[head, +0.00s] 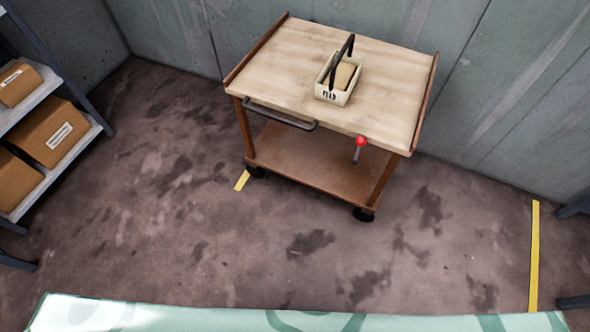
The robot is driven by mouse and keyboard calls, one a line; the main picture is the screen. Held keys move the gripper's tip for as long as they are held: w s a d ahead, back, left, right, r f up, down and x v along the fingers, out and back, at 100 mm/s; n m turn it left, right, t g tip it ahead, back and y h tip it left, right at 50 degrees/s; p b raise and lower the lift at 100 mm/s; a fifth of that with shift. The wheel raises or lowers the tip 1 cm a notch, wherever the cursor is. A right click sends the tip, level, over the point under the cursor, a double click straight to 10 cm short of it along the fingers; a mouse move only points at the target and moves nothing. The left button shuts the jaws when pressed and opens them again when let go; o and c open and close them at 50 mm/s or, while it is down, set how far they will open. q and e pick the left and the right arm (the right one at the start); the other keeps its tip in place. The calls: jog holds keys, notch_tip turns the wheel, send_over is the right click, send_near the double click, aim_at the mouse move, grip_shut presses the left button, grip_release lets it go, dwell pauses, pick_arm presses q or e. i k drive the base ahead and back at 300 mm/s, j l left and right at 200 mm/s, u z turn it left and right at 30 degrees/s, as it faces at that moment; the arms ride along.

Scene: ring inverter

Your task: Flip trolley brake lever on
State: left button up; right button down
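The trolley (400,85) stands against the back wall, with a pale wooden top, brown side rails and a lower shelf on dark castors. Its brake lever (359,148) is on the front edge, right of the middle. The lever has a red ball knob on a short grey stem, and the knob is at the upper end. A grey push handle (280,115) runs along the front left of the trolley. Neither of my grippers shows in the head view.
A cream box with a dark handle (334,95) stands on the trolley top. A shelf rack (91,133) with cardboard boxes (50,132) is at the left. Yellow floor strips (534,255) lie beside the trolley and at the right. A pale green surface (210,318) crosses the bottom edge. The floor between is clear.

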aim_at(360, 141)
jog(key=i+l+u, duration=0.1)
jog(key=i+l, duration=0.15)
jog(key=i+l+u, duration=0.1)
jog(key=i+l, duration=0.15)
jog(key=l, duration=0.25)
jog(key=i+l+u, duration=0.1)
jog(key=i+l, duration=0.15)
jog(key=l, duration=0.15)
jog(key=i+l+u, duration=0.1)
jog(key=l, duration=0.3)
jog(key=i, duration=0.1)
